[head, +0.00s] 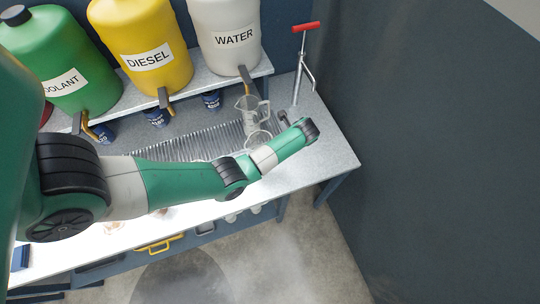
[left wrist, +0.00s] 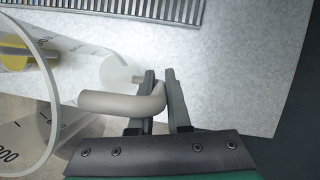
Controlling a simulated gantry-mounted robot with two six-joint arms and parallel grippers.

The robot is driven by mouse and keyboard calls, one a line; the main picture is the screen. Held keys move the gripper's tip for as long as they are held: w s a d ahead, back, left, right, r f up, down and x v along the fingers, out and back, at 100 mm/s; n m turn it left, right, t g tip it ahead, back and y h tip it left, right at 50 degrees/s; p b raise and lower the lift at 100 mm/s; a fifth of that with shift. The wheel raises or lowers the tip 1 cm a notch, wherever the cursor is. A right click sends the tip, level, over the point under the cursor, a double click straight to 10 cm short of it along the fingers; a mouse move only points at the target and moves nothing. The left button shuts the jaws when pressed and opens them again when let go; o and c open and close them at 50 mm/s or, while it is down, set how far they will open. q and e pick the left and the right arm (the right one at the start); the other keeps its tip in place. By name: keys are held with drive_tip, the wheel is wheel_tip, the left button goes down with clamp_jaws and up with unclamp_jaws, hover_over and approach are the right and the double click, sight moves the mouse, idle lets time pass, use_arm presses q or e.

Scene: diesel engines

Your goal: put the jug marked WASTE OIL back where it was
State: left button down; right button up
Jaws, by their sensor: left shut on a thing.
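My left gripper (left wrist: 162,85) is shut on the pale grey handle (left wrist: 120,102) of a clear jug (left wrist: 52,100) with dark scale marks in the left wrist view. Its WASTE OIL marking cannot be read in these frames. In the head view my left gripper (head: 284,118) is over the right part of the bench, and the held jug (head: 257,140) is partly hidden behind my arm. I cannot tell whether it touches the bench. A second clear jug (head: 249,108) stands just behind it near the grating. My right gripper is not in view.
A metal grating (head: 190,143) runs along the bench (head: 335,150). COOLANT, DIESEL (head: 150,45) and WATER (head: 226,30) drums with taps stand on a shelf behind. A red-handled pump (head: 299,65) stands at the back right. The bench's right end is clear, beside a dark wall.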

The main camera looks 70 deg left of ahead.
use_arm(q)
wheel_tip(320, 180, down, 4)
drive_tip(key=shift+f+b, duration=0.2)
drive_tip(key=shift+b, duration=0.35)
wheel_tip(320, 180, down, 4)
drive_tip(key=shift+r+b, duration=0.25)
drive_tip(key=shift+b, duration=0.3)
drive_tip(key=shift+f, duration=0.15)
drive_tip(key=c, duration=0.9)
unclamp_jaws()
